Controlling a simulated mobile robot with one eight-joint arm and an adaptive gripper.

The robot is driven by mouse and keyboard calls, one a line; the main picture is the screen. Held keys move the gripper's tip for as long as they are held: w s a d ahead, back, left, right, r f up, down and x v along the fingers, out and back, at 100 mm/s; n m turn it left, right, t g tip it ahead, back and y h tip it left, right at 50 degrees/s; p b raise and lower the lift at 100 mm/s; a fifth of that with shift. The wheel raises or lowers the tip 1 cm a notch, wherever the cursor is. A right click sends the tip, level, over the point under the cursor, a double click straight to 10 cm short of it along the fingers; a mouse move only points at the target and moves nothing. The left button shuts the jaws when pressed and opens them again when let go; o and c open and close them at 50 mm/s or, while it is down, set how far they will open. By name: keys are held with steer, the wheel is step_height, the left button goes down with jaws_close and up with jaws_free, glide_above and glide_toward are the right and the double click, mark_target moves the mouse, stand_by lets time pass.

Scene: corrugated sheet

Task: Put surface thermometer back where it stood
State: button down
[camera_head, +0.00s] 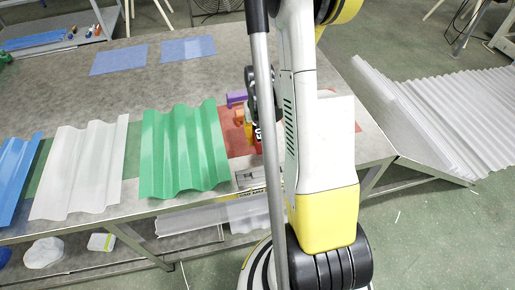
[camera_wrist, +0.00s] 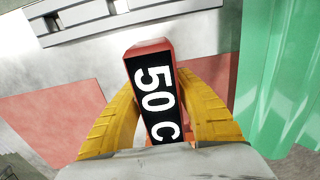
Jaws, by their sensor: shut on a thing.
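The surface thermometer (camera_wrist: 155,95) is a red-orange block with a black face reading "50 C". My gripper (camera_wrist: 158,85) is shut on it, with one yellow finger along each side. In the head view the thermometer (camera_head: 258,131) shows partly behind my arm, over the red mat (camera_head: 233,138) near the table's front edge. The red mat also shows at the left of the wrist view (camera_wrist: 45,118). I cannot tell whether the thermometer touches the table or is a little above it.
A green corrugated sheet (camera_head: 183,150) lies just left of the mat, with white (camera_head: 80,170) and blue (camera_head: 14,175) sheets further left. A purple object (camera_head: 236,98) stands behind the thermometer. A slotted grey piece (camera_head: 250,178) lies at the front edge. The table's middle is clear.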

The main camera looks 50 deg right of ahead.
steer(key=shift+w+d+f, duration=0.1)
steer(key=shift+w+f, duration=0.35)
steer(key=shift+w, duration=0.1)
steer(key=shift+s+f+b, duration=0.1)
steer(key=shift+f+b, duration=0.85)
steer(key=shift+f, duration=0.85)
steer(key=shift+f, duration=0.1)
steer(key=shift+f, duration=0.15)
steer(key=c, duration=1)
jaws_free()
steer(key=shift+r, duration=0.2)
